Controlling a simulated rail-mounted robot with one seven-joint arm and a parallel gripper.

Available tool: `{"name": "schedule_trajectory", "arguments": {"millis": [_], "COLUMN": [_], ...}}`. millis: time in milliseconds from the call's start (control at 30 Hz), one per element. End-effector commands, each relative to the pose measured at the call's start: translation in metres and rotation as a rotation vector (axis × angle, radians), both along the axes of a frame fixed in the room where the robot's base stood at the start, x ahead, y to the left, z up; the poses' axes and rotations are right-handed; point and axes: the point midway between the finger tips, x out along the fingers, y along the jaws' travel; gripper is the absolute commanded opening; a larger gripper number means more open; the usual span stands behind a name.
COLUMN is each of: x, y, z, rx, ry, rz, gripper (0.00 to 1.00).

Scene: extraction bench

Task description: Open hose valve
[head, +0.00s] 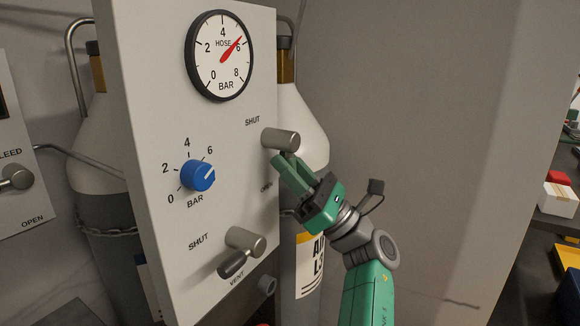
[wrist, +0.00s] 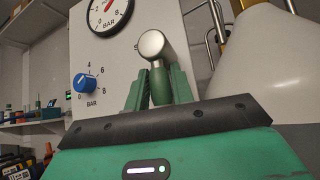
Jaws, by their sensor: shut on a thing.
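The hose valve (head: 281,139) is a grey metal knob on the right side of the white panel, with SHUT printed above it and OPEN below. In the wrist view its round metal end (wrist: 151,45) faces me, and a green lever (wrist: 159,82) hangs below it between my fingers. My gripper (head: 287,163) is shut on this lever, just under the knob; in the head view the green fingers hide most of the lever. The HOSE gauge (head: 220,56) above has its red needle just short of 6 bar.
A blue regulator knob (head: 198,175) sits left of the valve. A vent valve (head: 243,240) with a dark lever is below, near my forearm. Gas cylinders (head: 298,120) stand behind the panel. The plain grey wall on the right leaves free room.

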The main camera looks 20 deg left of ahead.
Motion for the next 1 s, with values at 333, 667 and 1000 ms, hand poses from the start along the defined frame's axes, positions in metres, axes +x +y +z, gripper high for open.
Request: {"name": "schedule_trajectory", "arguments": {"millis": [333,667,1000], "x": [0.000,0.001,0.000], "y": [0.000,-0.024,-0.055], "z": [0.000,-0.022,-0.054], "rx": [0.000,0.000,0.000], "ry": [-0.001,0.004,-0.001], "rz": [-0.001,-0.004,-0.001], "gripper": [0.45,0.45,0.45]}}
